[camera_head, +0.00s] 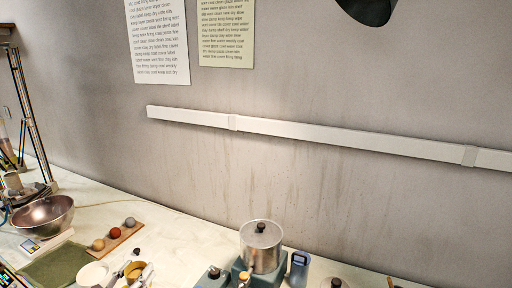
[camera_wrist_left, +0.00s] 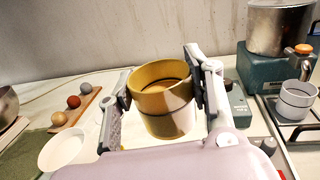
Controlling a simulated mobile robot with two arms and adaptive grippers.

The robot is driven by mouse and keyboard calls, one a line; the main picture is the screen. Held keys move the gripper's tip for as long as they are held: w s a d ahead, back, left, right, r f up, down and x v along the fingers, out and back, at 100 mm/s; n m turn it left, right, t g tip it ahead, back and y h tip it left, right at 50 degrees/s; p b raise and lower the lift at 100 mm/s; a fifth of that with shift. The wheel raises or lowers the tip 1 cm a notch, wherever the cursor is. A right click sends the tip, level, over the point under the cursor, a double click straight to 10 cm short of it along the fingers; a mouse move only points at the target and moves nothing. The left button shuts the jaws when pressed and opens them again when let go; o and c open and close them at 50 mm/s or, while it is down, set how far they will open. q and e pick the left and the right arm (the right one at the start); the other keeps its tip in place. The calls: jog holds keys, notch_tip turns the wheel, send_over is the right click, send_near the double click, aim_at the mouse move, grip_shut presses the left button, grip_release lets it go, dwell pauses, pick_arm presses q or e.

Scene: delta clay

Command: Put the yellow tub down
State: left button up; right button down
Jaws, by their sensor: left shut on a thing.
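The yellow tub (camera_wrist_left: 164,112) is a round, open-topped vessel with a dark band. In the left wrist view it sits between the two fingers of my left gripper (camera_wrist_left: 162,92), which is shut on its sides. Its opening faces up. The tub (camera_head: 139,271) also shows at the bottom edge of the head view, just right of a white bowl. I cannot tell whether its base touches the worktop, as its underside is hidden by my gripper. My right gripper is in neither view.
A white bowl (camera_wrist_left: 62,151) and a board with three balls (camera_wrist_left: 76,105) lie left of the tub. A teal burner (camera_wrist_left: 262,80) carrying a metal pot (camera_wrist_left: 278,28) stands at right, with a grey cup (camera_wrist_left: 296,99) nearby. A metal bowl (camera_head: 44,214) stands far left. Pale worktop shows behind the tub.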

pick_arm(q)
jog(key=s+d+f+b, duration=0.1)
jog(key=s+d+f, duration=0.1)
jog(key=s+d, duration=0.1)
jog(key=s+d+f+b, duration=0.1)
jog(key=s+d+f, duration=0.1)
jog(key=s+d, duration=0.1)
jog(key=s+d+f+b, duration=0.1)
jog(key=s+d+f, duration=0.2)
jog(key=d, duration=0.1)
jog(key=shift+s+d+f+b, duration=0.1)
jog(key=shift+s+d+b, duration=0.2)
jog(key=shift+s+d, duration=0.1)
jog(key=s+d+r+n+y+b, duration=0.1)
jog(key=s+d+n+y+b, duration=0.1)
jog(key=s, duration=0.8)
jog(key=shift+d+r+t+y+b, duration=0.25)
jog(key=shift+d+y+b, duration=0.2)
jog(key=shift+y+b, duration=0.5)
jog(key=shift+f, duration=0.1)
